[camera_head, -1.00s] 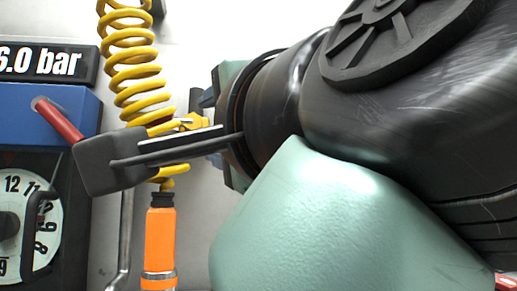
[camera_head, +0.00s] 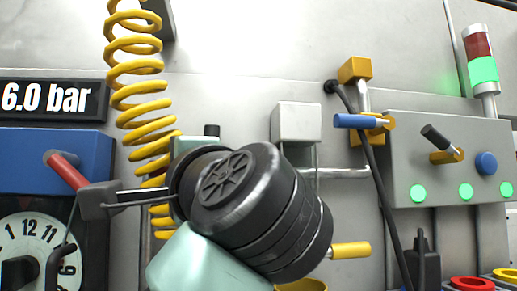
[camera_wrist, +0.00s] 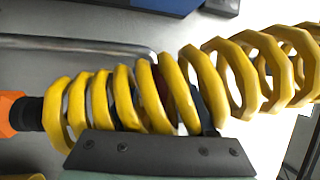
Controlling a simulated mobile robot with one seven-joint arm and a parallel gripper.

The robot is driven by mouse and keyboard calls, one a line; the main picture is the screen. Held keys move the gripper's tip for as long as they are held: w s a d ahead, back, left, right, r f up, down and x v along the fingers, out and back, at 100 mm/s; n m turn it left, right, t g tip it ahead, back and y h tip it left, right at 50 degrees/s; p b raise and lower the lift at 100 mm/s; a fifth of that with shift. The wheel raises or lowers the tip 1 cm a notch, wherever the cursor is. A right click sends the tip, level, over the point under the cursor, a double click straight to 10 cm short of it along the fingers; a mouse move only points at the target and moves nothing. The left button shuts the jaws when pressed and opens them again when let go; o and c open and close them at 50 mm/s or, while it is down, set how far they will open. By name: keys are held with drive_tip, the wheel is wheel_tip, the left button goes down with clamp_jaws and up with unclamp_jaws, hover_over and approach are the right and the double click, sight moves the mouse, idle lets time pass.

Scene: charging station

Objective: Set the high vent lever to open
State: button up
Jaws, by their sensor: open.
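Several levers are in the head view, with no readable vent label. A blue-handled lever (camera_head: 355,121) sits on a yellow valve high on the pipe, its handle pointing left. A yellow-handled lever (camera_head: 350,250) is lower, partly behind my arm. A red lever (camera_head: 66,170) slants down and right from the blue box (camera_head: 50,158). My gripper (camera_head: 97,200) is open, with its dark finger close to the red lever's end; contact cannot be told. The wrist view shows a yellow coiled hose (camera_wrist: 130,98) directly before the camera.
The coiled hose also hangs in the head view (camera_head: 135,72), close to my gripper. A round dial (camera_head: 38,235) is below the blue box. At right, a grey panel (camera_head: 402,150) carries a black-handled lever (camera_head: 435,138) and green lights. A black cable (camera_head: 374,165) hangs left of it.

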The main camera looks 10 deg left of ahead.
drive_tip(key=shift+w+a, duration=0.5)
clamp_jaws()
idle(1.2)
